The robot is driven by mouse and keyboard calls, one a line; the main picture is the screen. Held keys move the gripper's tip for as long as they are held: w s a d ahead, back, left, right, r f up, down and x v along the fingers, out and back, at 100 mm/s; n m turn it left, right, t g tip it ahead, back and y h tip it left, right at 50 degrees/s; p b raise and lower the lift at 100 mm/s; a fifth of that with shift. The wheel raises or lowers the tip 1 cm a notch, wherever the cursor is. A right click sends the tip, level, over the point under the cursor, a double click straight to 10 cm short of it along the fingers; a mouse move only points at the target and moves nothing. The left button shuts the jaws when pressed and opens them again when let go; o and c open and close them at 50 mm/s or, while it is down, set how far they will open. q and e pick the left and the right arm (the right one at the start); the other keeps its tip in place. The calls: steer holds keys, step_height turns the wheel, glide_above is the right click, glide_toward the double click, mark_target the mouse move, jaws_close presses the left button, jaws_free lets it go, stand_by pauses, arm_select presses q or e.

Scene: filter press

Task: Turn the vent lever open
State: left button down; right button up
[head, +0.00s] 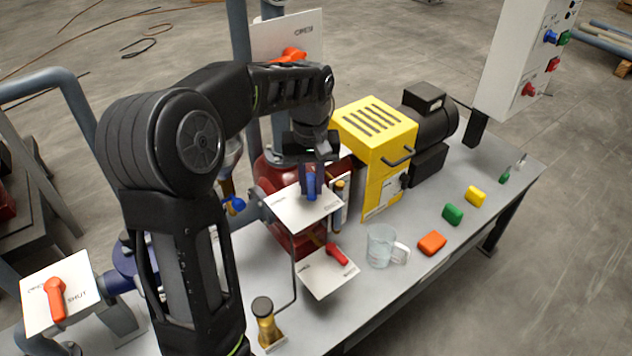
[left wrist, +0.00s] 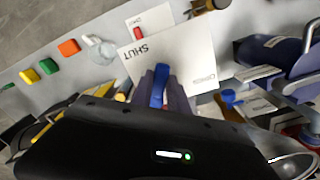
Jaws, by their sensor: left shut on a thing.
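A blue lever (head: 311,187) stands on a white plate (head: 290,212) near the middle of the head view. In the left wrist view the blue lever (left wrist: 158,85) lies between the words SHUT and OPEN on the white plate (left wrist: 196,48). My left gripper (head: 312,172) comes down from above and is shut on the blue lever, with one finger on each side in the left wrist view (left wrist: 162,93). No vent label is readable. My right gripper is in neither view.
A red lever (head: 338,254) on a lower plate sits just below. A glass mug (head: 380,246), coloured blocks and a yellow machine (head: 372,140) stand to the right. A brass-coloured bottle (head: 265,318) stands in front.

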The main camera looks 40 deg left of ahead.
arm_select(q)
steer(key=a+m, duration=0.1)
steer(key=m, duration=0.2)
steer(key=a+m, duration=0.1)
steer(key=m, duration=0.3)
steer(key=a+m, duration=0.1)
steer(key=m, duration=0.3)
steer(key=shift+s+a, duration=0.35)
steer(key=shift+a, duration=0.05)
steer(key=shift+m, duration=0.3)
steer(key=c, duration=1.3)
jaws_free()
step_height(320, 180, up, 8)
steer(key=shift+f, duration=0.1)
